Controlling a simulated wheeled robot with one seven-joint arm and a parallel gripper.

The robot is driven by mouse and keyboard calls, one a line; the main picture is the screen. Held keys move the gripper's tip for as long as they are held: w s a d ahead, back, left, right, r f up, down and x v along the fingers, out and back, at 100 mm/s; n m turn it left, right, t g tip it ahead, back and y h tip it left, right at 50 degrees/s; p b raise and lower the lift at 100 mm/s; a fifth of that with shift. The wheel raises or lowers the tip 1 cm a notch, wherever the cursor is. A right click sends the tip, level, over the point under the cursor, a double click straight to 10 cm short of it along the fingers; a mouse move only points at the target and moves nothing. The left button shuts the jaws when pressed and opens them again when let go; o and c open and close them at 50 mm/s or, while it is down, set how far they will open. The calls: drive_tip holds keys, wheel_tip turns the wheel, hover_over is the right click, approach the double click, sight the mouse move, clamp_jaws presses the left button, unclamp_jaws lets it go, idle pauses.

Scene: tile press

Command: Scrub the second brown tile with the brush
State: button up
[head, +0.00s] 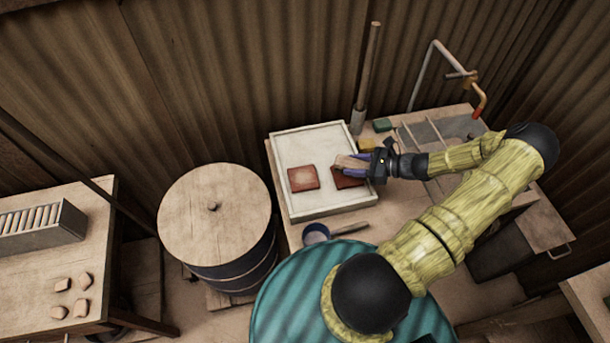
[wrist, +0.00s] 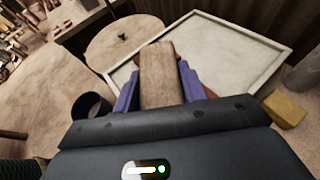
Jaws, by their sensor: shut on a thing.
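Two reddish-brown tiles lie in a white shallow tray (head: 318,142). The left tile (head: 303,179) is fully visible. The right tile (head: 346,181) is darker and partly covered by my gripper and the brush. My gripper (head: 367,166) is shut on the wooden brush (head: 347,162), which sits over the right tile. In the wrist view the brush's wooden back (wrist: 161,75) stands between the two purple fingers (wrist: 158,88), and the tray (wrist: 215,52) lies beyond. The bristles are hidden, so I cannot tell whether they touch the tile.
A lidded barrel (head: 215,213) stands left of the tray. A blue-rimmed pan or scoop (head: 316,234) lies in front of the tray. A yellow sponge-like block (head: 367,144) and a green block (head: 382,125) lie behind my gripper. A sink with a tap (head: 480,104) is at the right.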

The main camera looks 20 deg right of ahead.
drive_tip(key=w+a+r, duration=0.1)
drive_tip(key=a, duration=0.9)
drive_tip(key=w+a+r+n+g, duration=0.1)
drive_tip(key=w+a, duration=0.1)
drive_tip(key=a, duration=0.9)
drive_tip(key=shift+r+y, duration=0.25)
drive_tip(key=shift+y, duration=0.15)
drive_tip(key=shift+w+a, duration=0.1)
